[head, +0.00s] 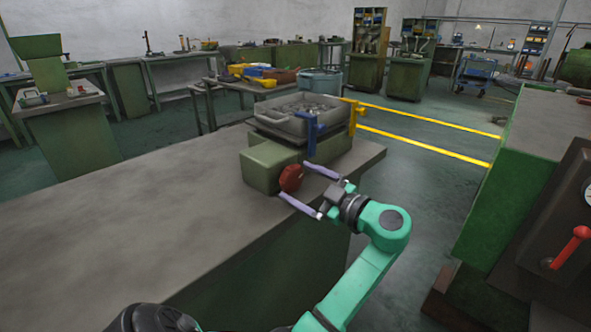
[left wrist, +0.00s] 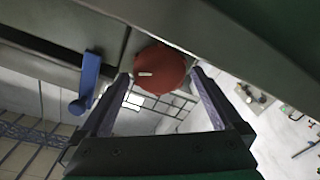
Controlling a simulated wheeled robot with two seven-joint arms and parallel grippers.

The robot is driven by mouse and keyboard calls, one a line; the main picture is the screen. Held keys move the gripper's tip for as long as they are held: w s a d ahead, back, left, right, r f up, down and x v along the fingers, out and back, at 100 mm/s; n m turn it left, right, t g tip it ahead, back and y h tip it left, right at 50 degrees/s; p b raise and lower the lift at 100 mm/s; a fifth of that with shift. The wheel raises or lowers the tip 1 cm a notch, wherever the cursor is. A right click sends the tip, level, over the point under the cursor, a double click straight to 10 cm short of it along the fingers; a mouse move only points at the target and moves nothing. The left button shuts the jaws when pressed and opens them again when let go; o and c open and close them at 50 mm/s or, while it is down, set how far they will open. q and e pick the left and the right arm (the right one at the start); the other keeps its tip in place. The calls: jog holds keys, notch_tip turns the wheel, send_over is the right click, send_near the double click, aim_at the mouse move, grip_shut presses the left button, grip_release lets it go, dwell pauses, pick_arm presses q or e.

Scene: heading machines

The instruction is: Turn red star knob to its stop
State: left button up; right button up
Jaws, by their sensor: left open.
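The red star knob (head: 291,178) sits on the front face of a green block (head: 262,166) on the workbench. In the left wrist view the knob (left wrist: 160,66) shows a short white mark pointing roughly left. My left gripper (head: 292,181) is open, with one purple finger on each side of the knob. In the left wrist view the fingertips (left wrist: 161,74) flank the knob's lower part; whether they touch it I cannot tell. My right gripper is not in view.
A grey tray (head: 272,124) of parts stands behind the block. A blue lever (head: 312,132) stands beside it and also shows in the left wrist view (left wrist: 90,80). The bench top (head: 130,235) is clear at left. A machine with a red handle (head: 570,247) stands at right.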

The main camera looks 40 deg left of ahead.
pick_arm(q)
jog(key=shift+a, duration=1.05)
jog(key=c, duration=1.2)
jog(key=shift+o, duration=0.2)
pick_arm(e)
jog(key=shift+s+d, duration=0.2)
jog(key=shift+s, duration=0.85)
pick_arm(q)
jog(key=shift+f, duration=0.1)
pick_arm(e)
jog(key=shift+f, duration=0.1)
